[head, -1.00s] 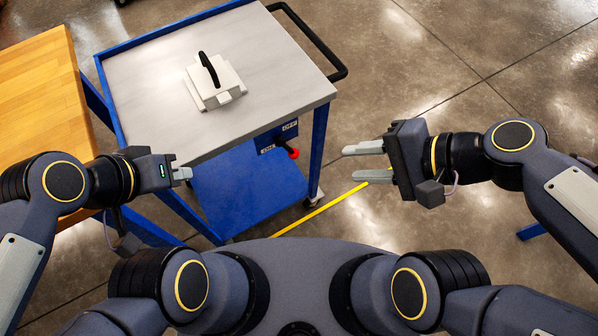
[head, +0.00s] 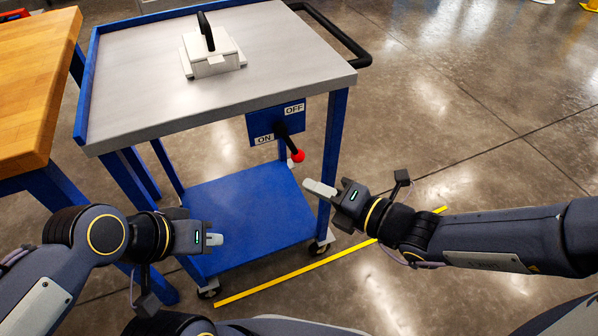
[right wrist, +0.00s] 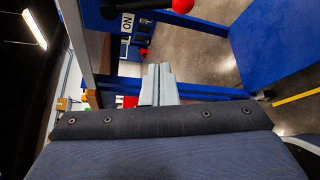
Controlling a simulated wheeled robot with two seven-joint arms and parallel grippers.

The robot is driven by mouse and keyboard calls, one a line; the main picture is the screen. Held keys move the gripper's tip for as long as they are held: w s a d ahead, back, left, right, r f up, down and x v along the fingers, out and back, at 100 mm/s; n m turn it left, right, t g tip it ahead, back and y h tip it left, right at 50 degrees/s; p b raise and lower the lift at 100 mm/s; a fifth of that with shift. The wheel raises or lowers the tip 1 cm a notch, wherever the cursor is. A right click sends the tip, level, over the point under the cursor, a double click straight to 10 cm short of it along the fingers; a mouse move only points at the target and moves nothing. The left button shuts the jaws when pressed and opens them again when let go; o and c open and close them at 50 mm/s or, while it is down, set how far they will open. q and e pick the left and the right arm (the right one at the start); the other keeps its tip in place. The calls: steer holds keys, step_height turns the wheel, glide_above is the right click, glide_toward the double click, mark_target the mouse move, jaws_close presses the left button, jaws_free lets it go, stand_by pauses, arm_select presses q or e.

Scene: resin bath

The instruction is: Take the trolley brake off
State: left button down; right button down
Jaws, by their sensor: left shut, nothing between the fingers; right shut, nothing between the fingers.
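The trolley (head: 230,104) has a grey top, blue legs and a blue lower shelf. Its brake panel (head: 262,121) hangs under the top's front edge, with an ON label at lower left and an OFF label at upper right. The black brake lever with a red knob (head: 298,156) points down and to the right from the panel. The red knob (right wrist: 183,5) also shows at the top edge of the right wrist view. My right gripper (head: 320,188) is shut and empty, just below and right of the knob, apart from it. My left gripper (head: 215,239) is shut and empty, low in front of the shelf.
A white block with a black handle (head: 212,58) sits on the trolley top. A wooden table (head: 35,85) stands at the left. The trolley's black push handle (head: 335,35) is at the right. A yellow line (head: 300,270) crosses the floor; the floor at right is clear.

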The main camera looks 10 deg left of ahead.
mark_target(294, 158)
stand_by(0.3)
steer(key=b+x, duration=0.3)
steer(key=x, duration=0.7)
steer(key=w+d, duration=0.1)
steer(key=w+d+r, duration=0.1)
steer(key=shift+w+d+r, duration=0.3)
steer(key=shift+w, duration=0.1)
